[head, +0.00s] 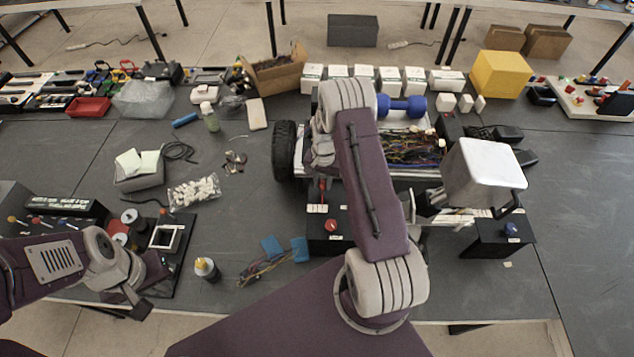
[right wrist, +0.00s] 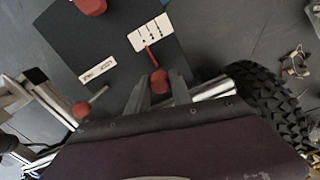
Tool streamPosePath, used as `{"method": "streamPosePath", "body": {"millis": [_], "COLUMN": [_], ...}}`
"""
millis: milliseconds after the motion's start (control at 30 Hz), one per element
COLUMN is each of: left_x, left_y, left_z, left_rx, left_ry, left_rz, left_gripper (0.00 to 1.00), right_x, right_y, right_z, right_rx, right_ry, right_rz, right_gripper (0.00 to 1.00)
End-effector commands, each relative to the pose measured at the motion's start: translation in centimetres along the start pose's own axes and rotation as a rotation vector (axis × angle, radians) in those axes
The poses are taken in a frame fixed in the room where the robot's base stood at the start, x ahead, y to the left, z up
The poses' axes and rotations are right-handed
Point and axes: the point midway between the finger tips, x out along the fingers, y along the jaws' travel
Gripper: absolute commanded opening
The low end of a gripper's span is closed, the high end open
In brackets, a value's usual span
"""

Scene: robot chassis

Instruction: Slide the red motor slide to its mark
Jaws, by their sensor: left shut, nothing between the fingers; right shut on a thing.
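The red motor slide (right wrist: 160,80) is a small red knob beside a black panel (right wrist: 115,45) in the right wrist view. A thin red bar runs from near it toward a white label with dark marks (right wrist: 150,33). My right gripper (right wrist: 163,92) is shut on the red slide, one finger on each side of it. In the head view, the right arm hides most of this grip; the panel (head: 318,243) with a red button (head: 331,226) shows below it. My left gripper (head: 138,303) is shut and empty at the lower left, far from the slide.
A black wheel (head: 284,152) stands close to the right gripper. A second red knob (right wrist: 81,109) sits nearby in the wrist view. A white box-shaped part (head: 484,172) stands right of the arm. Blue pads and wires (head: 272,262) lie front left of the panel.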

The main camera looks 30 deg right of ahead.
Motion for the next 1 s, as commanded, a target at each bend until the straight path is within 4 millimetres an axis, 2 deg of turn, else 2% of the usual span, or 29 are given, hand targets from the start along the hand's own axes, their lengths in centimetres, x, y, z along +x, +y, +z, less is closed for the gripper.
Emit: {"method": "streamPosePath", "body": {"millis": [100,133,200,467,567,900,1000], "left_x": [-0.1,-0.1,-0.1,0.0,0.5,3.2,3.4], "left_y": [0.0,0.0,0.0,0.0,0.0,-0.1,-0.1], "left_z": [0.0,0.0,0.0,0.0,0.1,0.3,0.3], "left_rx": [0.0,0.0,0.0,0.0,0.0,0.0,0.0], "left_ry": [0.0,0.0,0.0,0.0,0.0,0.0,0.0], "left_rz": [0.0,0.0,0.0,0.0,0.0,0.0,0.0], "left_gripper": [0.0,0.0,0.0,0.0,0.0,0.0,0.0], "right_x": [-0.1,-0.1,-0.1,-0.1,-0.6,-7.5,-8.6], "right_y": [0.0,0.0,0.0,-0.1,-0.1,-0.2,-0.2], "right_z": [-0.1,-0.1,-0.1,0.0,-0.1,0.0,0.1], "right_rx": [0.0,0.0,0.0,0.0,0.0,0.0,0.0], "right_ry": [0.002,0.002,0.001,0.001,0.004,0.007,0.004], "right_rz": [-0.001,-0.001,-0.001,-0.001,-0.002,-0.002,-0.001], "right_gripper": [0.0,0.35,0.48,0.48,0.48,0.48,0.48]}}
